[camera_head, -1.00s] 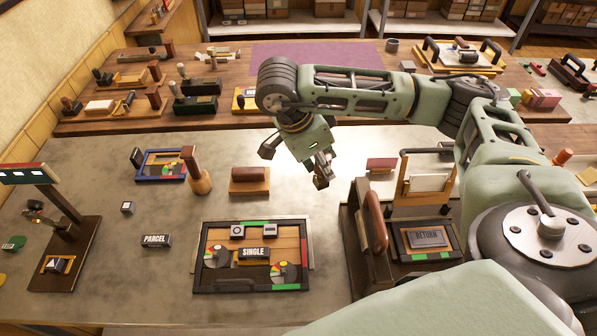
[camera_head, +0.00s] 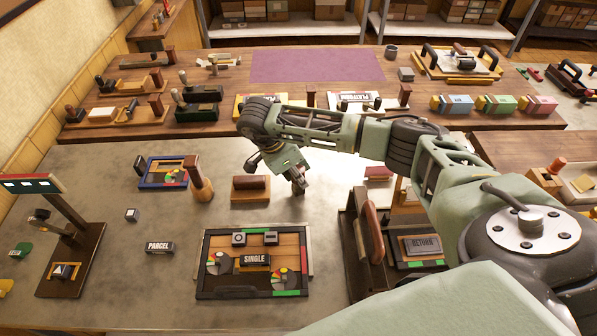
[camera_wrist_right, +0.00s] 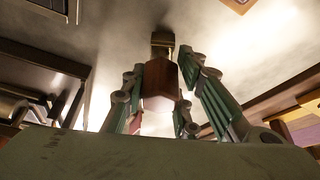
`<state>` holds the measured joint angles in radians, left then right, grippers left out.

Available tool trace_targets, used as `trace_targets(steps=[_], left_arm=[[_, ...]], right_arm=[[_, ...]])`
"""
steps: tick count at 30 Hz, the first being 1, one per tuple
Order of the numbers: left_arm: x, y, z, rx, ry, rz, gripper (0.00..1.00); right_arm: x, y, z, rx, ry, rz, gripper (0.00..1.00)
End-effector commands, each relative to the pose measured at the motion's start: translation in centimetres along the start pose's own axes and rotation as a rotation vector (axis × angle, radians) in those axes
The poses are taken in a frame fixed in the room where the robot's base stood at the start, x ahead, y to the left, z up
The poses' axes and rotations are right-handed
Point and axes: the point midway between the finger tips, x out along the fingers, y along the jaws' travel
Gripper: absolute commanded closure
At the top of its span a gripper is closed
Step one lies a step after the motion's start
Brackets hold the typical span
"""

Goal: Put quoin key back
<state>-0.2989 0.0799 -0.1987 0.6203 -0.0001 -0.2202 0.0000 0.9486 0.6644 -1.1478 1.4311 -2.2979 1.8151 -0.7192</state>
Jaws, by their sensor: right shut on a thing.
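My right gripper (camera_head: 298,185) hangs over the grey table, just right of the wooden block with a dark red-brown handle (camera_head: 250,186). In the right wrist view the gripper (camera_wrist_right: 160,95) is shut on a red-brown wooden handle with a brassy metal end pointing away, which looks like the quoin key (camera_wrist_right: 160,78). In the head view the key is mostly hidden by the fingers. The framed forme (camera_head: 205,290) with the SINGLE block (camera_head: 254,260) lies on the table in front of the gripper. My left gripper is out of view.
A wooden mallet-like tool (camera_head: 198,180) stands upright left of the handled block. The PARCEL block (camera_head: 160,248) and a small cube (camera_head: 131,215) lie further left. The press with the RETURN plate (camera_head: 422,244) is at right. Bare table lies between.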

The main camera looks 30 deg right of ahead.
Motion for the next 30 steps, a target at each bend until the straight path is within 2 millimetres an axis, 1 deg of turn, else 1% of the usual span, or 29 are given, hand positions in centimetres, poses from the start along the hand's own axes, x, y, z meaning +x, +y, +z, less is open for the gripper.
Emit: trace_targets(steps=[5, 8, 9, 15, 24, 26, 28, 30], left_arm=[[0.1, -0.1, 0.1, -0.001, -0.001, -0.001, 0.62], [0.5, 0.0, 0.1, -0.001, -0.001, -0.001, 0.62], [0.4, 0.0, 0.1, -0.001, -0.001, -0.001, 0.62], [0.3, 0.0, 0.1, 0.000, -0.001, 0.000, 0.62], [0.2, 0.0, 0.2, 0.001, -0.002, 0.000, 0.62], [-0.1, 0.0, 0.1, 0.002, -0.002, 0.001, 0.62], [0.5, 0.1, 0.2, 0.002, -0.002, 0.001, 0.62], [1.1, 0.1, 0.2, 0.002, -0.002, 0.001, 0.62]], right_arm=[[0.1, 0.0, 0.0, 0.000, 0.000, -0.001, 1.00], [0.4, 0.0, 0.2, 0.000, 0.000, 0.000, 1.00], [0.3, 0.0, 0.1, 0.000, 0.000, 0.000, 0.70], [0.2, 0.0, 0.1, 0.000, 0.000, 0.000, 0.54], [0.1, 0.0, 0.1, 0.000, 0.000, 0.000, 0.54], [-0.2, 0.0, -0.1, 0.000, -0.001, 0.000, 0.54], [-0.6, -0.1, 0.1, 0.000, -0.002, -0.002, 0.54], [-1.6, -0.2, 0.2, 0.000, -0.003, -0.004, 0.54]])
